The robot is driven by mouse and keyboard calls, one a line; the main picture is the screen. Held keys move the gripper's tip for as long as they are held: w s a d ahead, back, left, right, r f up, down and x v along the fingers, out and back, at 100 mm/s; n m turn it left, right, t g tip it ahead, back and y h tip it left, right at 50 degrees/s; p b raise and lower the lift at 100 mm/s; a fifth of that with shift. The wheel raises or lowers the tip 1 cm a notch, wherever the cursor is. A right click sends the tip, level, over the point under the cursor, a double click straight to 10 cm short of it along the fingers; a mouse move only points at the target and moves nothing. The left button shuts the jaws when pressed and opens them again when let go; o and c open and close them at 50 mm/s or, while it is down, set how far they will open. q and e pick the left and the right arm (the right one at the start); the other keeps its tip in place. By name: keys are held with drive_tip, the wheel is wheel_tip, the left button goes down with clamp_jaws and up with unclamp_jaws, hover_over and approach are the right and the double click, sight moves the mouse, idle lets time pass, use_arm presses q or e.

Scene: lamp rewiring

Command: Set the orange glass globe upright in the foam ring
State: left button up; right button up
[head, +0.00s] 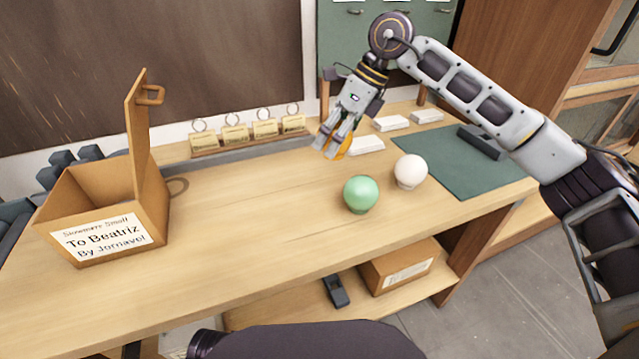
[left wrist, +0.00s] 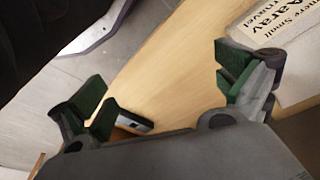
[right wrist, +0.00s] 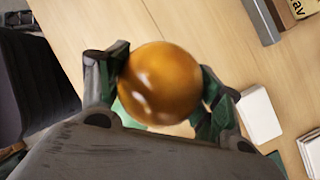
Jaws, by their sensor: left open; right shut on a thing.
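The orange glass globe (right wrist: 160,84) is held between the two fingers of my right gripper (right wrist: 163,88), which is shut on it. In the head view the globe (head: 343,151) shows only partly behind the fingers of my right gripper (head: 332,142), above the back middle of the workbench.
A green globe (head: 361,193) and a white globe (head: 410,170) stand near the bench's middle. White blocks (head: 366,146) lie behind them. A dark green mat (head: 465,170) is at right, an open box (head: 100,228) at left, and tags (head: 236,134) along the back.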

sight(334, 159)
wheel_tip(334, 159, down, 3)
drive_tip(key=shift+f+b, duration=0.15)
drive_tip(key=shift+b, duration=0.2)
use_arm(q)
drive_tip(key=shift+w+d+r, duration=0.1)
drive_tip(key=shift+d+r, duration=0.05)
drive_tip(key=shift+r, duration=0.5)
use_arm(e)
drive_tip(key=shift+f, duration=0.5)
drive_tip(key=shift+f, duration=0.5)
wheel_tip(334, 159, down, 4)
drive_tip(key=shift+r+b, duration=0.1)
drive_tip(key=shift+b, duration=0.5)
use_arm(q)
drive_tip(key=shift+w+d+r, duration=0.1)
drive_tip(key=shift+d+r, duration=0.05)
drive_tip(key=shift+r, duration=0.65)
drive_tip(key=shift+f, duration=0.2)
use_arm(e)
drive_tip(key=shift+f, duration=0.25)
